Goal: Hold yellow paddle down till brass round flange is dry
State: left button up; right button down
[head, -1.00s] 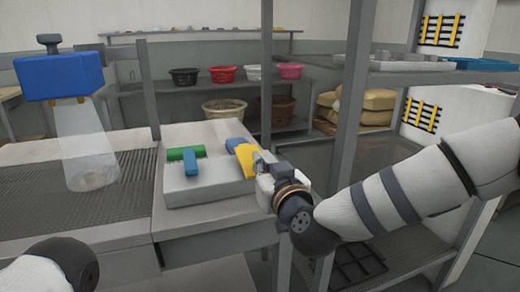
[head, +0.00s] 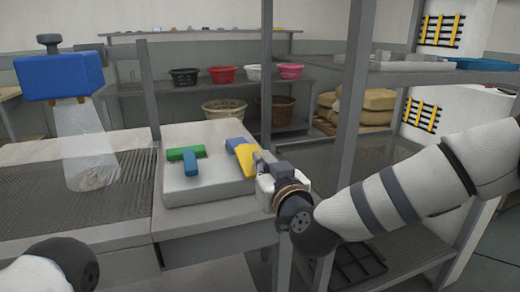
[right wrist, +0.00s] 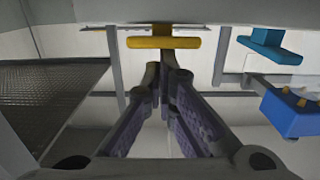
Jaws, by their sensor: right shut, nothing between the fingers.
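The yellow paddle (head: 244,160) is on the right side of the pale control box (head: 210,190). It also shows as a yellow bar just beyond my fingertips in the right wrist view (right wrist: 165,42). My right gripper (head: 260,163) is shut and empty, right beside the paddle; I cannot tell whether they touch. Its fingers also show in the right wrist view (right wrist: 163,76). A tan, blurred lump (head: 93,178), perhaps the brass round flange, sits at the foot of a pale see-through cone (head: 85,140) under a blue blower head (head: 60,76). My left gripper is out of view.
A green bar with a blue stem (head: 190,160) lies on the box's left part. A blue piece (head: 236,144) is close behind the yellow paddle. A dark grated surface (head: 40,205) lies left of the box. A grey shelf post (head: 348,130) stands right.

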jog(key=shift+f, duration=0.1)
notch_tip(320, 180, up, 6)
jog(key=s+p, duration=0.1)
jog(key=p, duration=0.2)
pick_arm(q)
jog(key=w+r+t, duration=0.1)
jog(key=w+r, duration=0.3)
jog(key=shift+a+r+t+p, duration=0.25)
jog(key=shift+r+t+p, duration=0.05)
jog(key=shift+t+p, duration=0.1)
pick_arm(e)
jog(key=f+v, duration=0.2)
jog(key=v, duration=0.7)
jog(key=shift+s+d, duration=0.25)
jog(key=shift+s, duration=0.15)
